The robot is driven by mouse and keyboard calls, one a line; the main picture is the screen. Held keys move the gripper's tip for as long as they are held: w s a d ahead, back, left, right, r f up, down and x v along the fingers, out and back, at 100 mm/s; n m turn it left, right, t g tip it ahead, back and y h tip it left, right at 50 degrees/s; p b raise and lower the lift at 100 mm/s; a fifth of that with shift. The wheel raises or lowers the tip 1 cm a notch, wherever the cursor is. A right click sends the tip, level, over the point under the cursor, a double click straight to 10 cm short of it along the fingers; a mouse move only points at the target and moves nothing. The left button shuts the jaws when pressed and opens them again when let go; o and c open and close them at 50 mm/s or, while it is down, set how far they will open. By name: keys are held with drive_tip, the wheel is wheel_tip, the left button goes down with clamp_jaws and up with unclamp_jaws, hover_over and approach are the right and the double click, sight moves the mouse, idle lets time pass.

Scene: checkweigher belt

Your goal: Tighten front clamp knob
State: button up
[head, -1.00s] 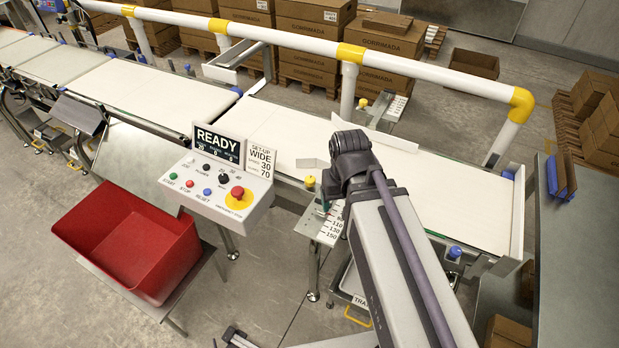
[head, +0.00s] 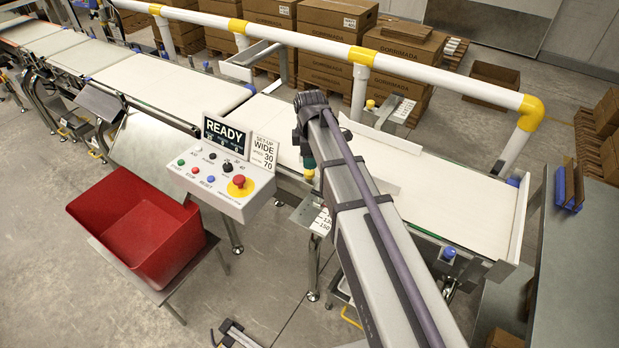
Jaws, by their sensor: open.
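The front clamp knob (head: 309,173) is a small yellow knob on the near side of the belt, beside my arm, and is partly covered. Its bracket carries a white printed scale (head: 321,223) partly hidden by my arm. My gripper (head: 308,161) is mostly hidden by my arm; only a small dark, teal-edged part shows, right at the knob in the picture. It is open. I cannot tell whether its fingers are around the knob or only above it. A second yellow knob (head: 370,104) stands on the far side of the belt.
The control panel (head: 222,180) with a red stop button stands left of the knob, its display reading READY. A set-up card (head: 263,152) reads WIDE 30 70. A red bin (head: 140,225) is at lower left. A white and yellow guard rail (head: 440,78) runs behind the belt (head: 460,195).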

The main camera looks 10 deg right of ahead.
sight(310, 171)
drive_tip(key=f+b, duration=0.5)
drive_tip(key=f, duration=0.2)
drive_tip(key=shift+w, duration=0.2)
drive_tip(key=shift+r, duration=0.1)
drive_tip(key=c, duration=0.9)
